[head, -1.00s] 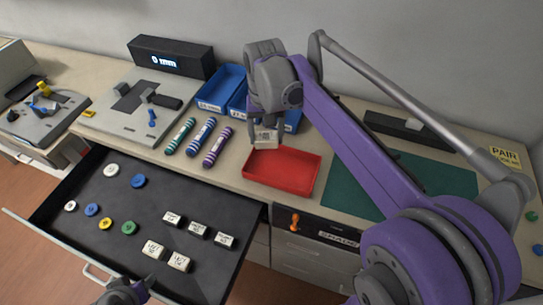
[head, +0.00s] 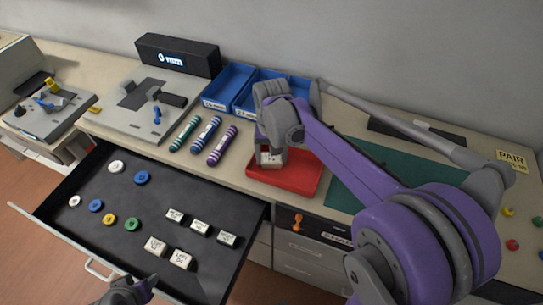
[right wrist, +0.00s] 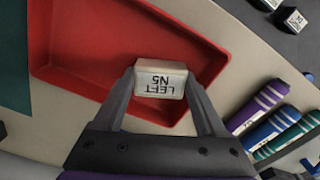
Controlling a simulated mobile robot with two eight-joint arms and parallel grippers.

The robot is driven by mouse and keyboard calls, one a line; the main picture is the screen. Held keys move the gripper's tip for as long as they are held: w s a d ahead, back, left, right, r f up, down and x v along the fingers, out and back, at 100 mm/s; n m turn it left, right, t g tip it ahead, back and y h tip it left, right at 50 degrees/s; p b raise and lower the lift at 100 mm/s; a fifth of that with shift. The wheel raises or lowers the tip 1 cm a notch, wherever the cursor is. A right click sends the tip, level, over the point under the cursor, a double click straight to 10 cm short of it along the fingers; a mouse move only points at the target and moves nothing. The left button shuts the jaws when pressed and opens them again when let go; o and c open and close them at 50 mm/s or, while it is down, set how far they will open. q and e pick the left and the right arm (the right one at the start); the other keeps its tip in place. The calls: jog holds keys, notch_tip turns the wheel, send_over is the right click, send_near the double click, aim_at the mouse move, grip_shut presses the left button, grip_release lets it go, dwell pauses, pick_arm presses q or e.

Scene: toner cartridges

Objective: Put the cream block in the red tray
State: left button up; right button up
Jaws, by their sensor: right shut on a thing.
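The cream block (head: 270,158), a small block lettered "LEFT N5", is between the fingers of my right gripper (head: 268,150). In the right wrist view the block (right wrist: 161,79) sits between the two fingertips, and my right gripper (right wrist: 160,90) is shut on it. The red tray (head: 295,181) is under the block in the head view; its floor shows behind the block in the right wrist view (right wrist: 95,60). I cannot tell whether the block touches the tray floor. My left gripper (head: 130,291) is low at the bottom left, its fingers too unclear to judge.
An open dark drawer (head: 140,215) holds several round caps and more lettered blocks. Blue bins (head: 232,85) stand behind the tray. Banded cartridges (head: 205,134) lie to its left, and a green mat (head: 400,180) to its right. A black display (head: 175,57) reads "0 mm".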

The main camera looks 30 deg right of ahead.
aim_at(272, 158)
pick_arm(q)
jog(key=shift+f, duration=0.1)
pick_arm(e)
jog(key=o, duration=1.1)
jog(key=shift+f, duration=0.15)
jog(key=shift+c, duration=0.2)
jog(key=shift+r, duration=0.25)
pick_arm(q)
jog(key=shift+w+r+p, duration=0.2)
jog(key=shift+r+p, duration=0.3)
jog(key=shift+r, duration=0.2)
pick_arm(e)
notch_tip(272, 158, up, 12)
